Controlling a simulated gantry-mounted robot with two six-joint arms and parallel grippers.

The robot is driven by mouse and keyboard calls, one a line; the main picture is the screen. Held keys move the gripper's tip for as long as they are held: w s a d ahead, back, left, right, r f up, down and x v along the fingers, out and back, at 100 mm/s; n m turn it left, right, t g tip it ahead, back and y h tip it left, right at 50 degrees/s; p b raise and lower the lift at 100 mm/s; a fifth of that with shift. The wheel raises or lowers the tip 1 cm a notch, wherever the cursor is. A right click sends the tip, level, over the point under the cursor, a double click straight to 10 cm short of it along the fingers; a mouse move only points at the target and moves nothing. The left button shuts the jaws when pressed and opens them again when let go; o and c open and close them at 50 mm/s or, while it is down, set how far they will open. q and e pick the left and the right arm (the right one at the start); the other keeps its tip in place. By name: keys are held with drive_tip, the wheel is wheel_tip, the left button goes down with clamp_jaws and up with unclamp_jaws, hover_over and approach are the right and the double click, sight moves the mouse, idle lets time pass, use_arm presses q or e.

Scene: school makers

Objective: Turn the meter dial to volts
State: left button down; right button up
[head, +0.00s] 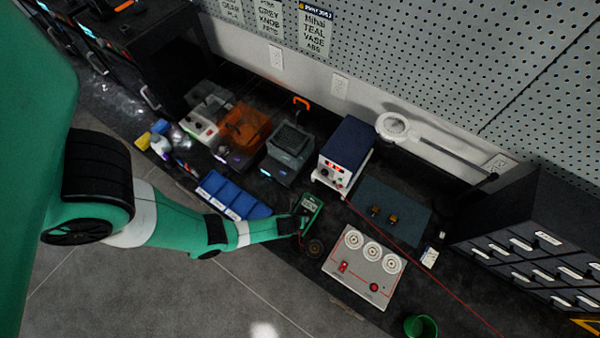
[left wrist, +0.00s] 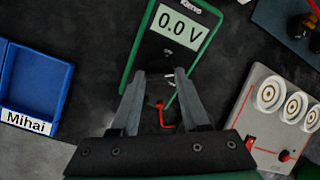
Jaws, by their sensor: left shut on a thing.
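The green hand-held meter (head: 311,207) lies on the dark bench at the end of my left arm. In the left wrist view the meter (left wrist: 147,58) has a lit display reading "0.0 V". My left gripper (head: 302,222) is over the lower part of the meter. In the left wrist view its fingertips (left wrist: 167,73) are close together just below the display, shut on what appears to be the dial. The fingers hide the dial and its markings. A red lead or probe (left wrist: 162,117) shows between the fingers. My right gripper is not in view.
A white panel with round sockets (head: 363,268) is right of the meter, and a blue divided tray (head: 230,198) is left. A blue power supply (head: 345,150) stands behind. A green cup (head: 420,325) is near the front edge.

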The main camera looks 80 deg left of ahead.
use_arm(q)
drive_tip(key=shift+c, duration=2)
unclamp_jaws()
drive_tip(key=p+v, duration=0.6)
drive_tip(key=v, duration=0.5)
drive_tip(key=shift+r, duration=0.3)
drive_tip(key=shift+s, duration=0.1)
